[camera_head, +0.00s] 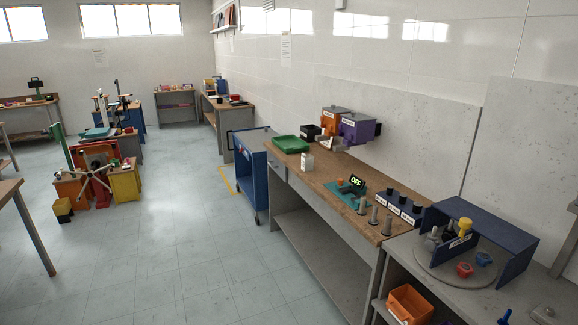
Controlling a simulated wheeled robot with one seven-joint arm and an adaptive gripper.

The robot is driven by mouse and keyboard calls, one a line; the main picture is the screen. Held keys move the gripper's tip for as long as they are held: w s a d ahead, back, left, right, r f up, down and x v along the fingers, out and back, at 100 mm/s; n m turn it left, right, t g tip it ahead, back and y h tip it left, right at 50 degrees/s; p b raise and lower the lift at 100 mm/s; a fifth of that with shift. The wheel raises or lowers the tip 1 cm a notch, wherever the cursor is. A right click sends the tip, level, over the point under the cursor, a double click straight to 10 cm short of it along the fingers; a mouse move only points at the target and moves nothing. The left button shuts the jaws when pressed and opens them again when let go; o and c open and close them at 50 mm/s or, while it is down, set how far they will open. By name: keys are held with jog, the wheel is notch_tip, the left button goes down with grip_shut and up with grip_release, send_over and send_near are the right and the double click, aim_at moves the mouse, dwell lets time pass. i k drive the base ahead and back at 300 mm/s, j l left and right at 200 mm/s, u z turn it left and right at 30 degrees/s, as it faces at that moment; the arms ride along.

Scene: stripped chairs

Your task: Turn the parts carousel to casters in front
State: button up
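The parts carousel (434,272) appears to be the round grey disc on the grey bench at the right. Dark blue panels (495,230) stand around its back and right side. On the disc are a yellow-topped piece (464,227), a red piece (464,270) and a blue piece (483,258). Small grey upright pieces (449,228) stand beside a white label at the panel. The label is too small to read, and I cannot tell which pieces are casters. My gripper is not in view.
An orange bin (409,305) sits low at the carousel bench's front. A wooden workbench (330,178) adjoins it, with a green tray (290,144) and an "OFF" display (356,181). A blue cart (250,172) stands beyond. The tiled floor (180,240) at left centre is clear.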

aim_at(442, 264)
jog(key=i+z, duration=0.1)
jog(key=i, duration=1)
jog(key=i+j, duration=0.25)
jog(key=i, duration=0.85)
jog(key=i+j+z, duration=0.15)
jog(key=j, duration=0.25)
jog(key=i+j+z, duration=0.2)
jog(key=j, duration=0.25)
jog(key=j+z, duration=0.15)
jog(key=j, duration=0.3)
jog(key=j+z, duration=0.15)
jog(key=j, duration=0.3)
jog(key=z, duration=2.25)
jog(key=i+j, duration=0.05)
jog(key=j, duration=0.05)
